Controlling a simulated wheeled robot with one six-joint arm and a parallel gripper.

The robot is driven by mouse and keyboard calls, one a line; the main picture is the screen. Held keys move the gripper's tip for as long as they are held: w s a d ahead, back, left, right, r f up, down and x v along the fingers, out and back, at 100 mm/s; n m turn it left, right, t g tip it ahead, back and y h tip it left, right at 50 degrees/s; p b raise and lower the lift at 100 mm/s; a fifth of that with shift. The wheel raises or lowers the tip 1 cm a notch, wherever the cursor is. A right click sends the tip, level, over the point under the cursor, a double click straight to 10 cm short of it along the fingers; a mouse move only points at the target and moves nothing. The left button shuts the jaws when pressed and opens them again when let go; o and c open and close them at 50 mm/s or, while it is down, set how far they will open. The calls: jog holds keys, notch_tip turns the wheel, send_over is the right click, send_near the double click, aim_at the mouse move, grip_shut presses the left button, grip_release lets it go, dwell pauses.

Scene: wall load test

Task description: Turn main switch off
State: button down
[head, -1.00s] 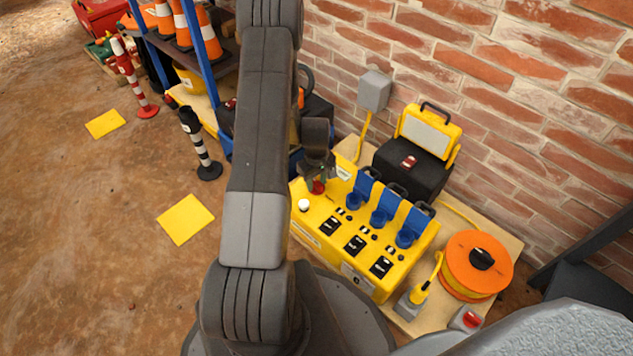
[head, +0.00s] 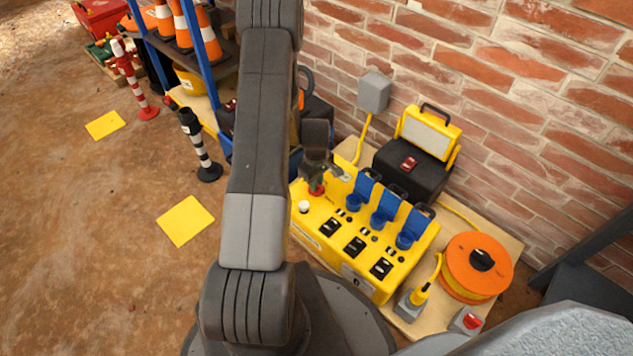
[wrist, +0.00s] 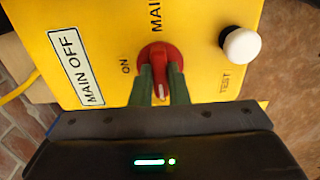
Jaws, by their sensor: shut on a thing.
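The main switch is a red rotary knob (wrist: 160,52) on a yellow panel (wrist: 200,75). My gripper (wrist: 161,76) is shut on the knob, with one green finger on each side of its grip. A white mark on the grip lies between the fingers, toward my gripper body. The word ON and a MAIN OFF plate (wrist: 77,67) are left of the knob. In the head view the red knob (head: 316,190) sits at the far left end of the yellow box (head: 340,262), under my gripper (head: 318,181), partly hidden.
A white TEST button (wrist: 241,46) is close to the right of the knob. Blue-covered sockets (head: 382,212) and black switches (head: 355,246) fill the box top. A black case (head: 410,168), an orange reel (head: 478,265) and the brick wall (head: 520,110) are nearby.

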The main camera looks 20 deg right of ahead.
jog(key=c, duration=1.4)
grip_release()
notch_tip(320, 180, up, 14)
jog(key=p, duration=0.4)
jog(key=shift+p, duration=0.4)
jog(key=shift+f, duration=0.1)
notch_tip(320, 180, down, 14)
jog(key=b, duration=0.5)
jog(key=shift+m, duration=0.5)
